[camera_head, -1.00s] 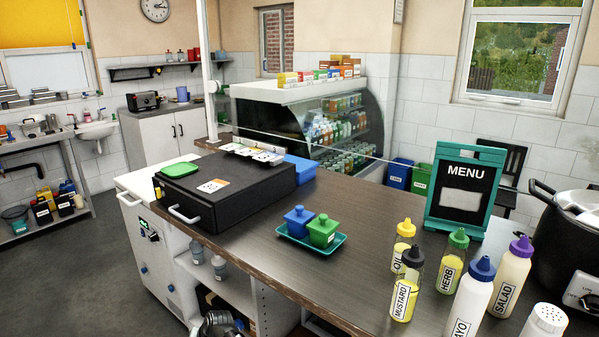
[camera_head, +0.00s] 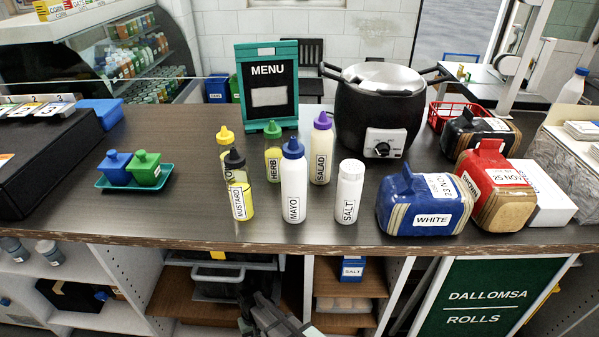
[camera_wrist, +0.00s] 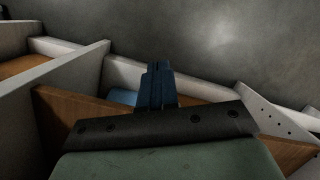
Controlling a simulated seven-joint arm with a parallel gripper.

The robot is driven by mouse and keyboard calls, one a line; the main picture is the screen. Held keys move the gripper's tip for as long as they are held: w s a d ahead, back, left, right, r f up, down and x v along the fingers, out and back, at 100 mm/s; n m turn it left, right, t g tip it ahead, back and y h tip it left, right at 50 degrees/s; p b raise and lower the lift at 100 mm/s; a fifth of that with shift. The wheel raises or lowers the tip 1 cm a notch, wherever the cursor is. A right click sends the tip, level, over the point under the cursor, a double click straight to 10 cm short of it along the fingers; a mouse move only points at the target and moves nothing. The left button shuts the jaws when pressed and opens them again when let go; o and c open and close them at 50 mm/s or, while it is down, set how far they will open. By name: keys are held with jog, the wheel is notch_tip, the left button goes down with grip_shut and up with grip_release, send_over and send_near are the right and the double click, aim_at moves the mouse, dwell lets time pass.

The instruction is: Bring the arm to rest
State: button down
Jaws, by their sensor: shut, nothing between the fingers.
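My gripper (camera_wrist: 157,80) shows in the wrist view with its two dark fingers together and nothing between them. Behind and around it there are shelf boards and light partition walls, with grey floor beyond. In the head view a grey part of my arm (camera_head: 270,318) shows at the bottom middle, in front of the open shelves and below the counter's front edge. The fingertips are not clear in that view.
The wooden counter (camera_head: 330,232) holds several sauce bottles, a black pot (camera_head: 378,120), a white-labelled blue bread bag (camera_head: 425,203), a red bag (camera_head: 493,185) and a teal tray (camera_head: 112,185). A menu board (camera_head: 267,85) stands behind. Wooden shelves (camera_head: 350,285) lie under the counter.

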jog(key=s+d+f+g+h, duration=0.1)
jog(key=s+d, duration=0.2)
jog(key=d, duration=0.5)
jog(key=s+d+f+m+g, duration=0.1)
jog(key=s+d, duration=0.2)
jog(key=d, duration=0.5)
jog(key=s+d+f+g+h, duration=0.1)
jog(key=s+d+f, duration=0.1)
jog(key=s+d, duration=0.35)
jog(key=s+d+r+m+y, duration=0.1)
jog(key=s+d+m, duration=0.1)
jog(key=s+d, duration=0.2)
jog(key=s+d+r+m+g+y, duration=0.1)
jog(key=s+d+r+m, duration=0.1)
jog(key=s+d, duration=0.3)
jog(key=shift+d+r+m, duration=0.3)
jog(key=shift+d+m, duration=0.1)
jog(key=shift+d, duration=1.35)
jog(key=shift+s, duration=0.1)
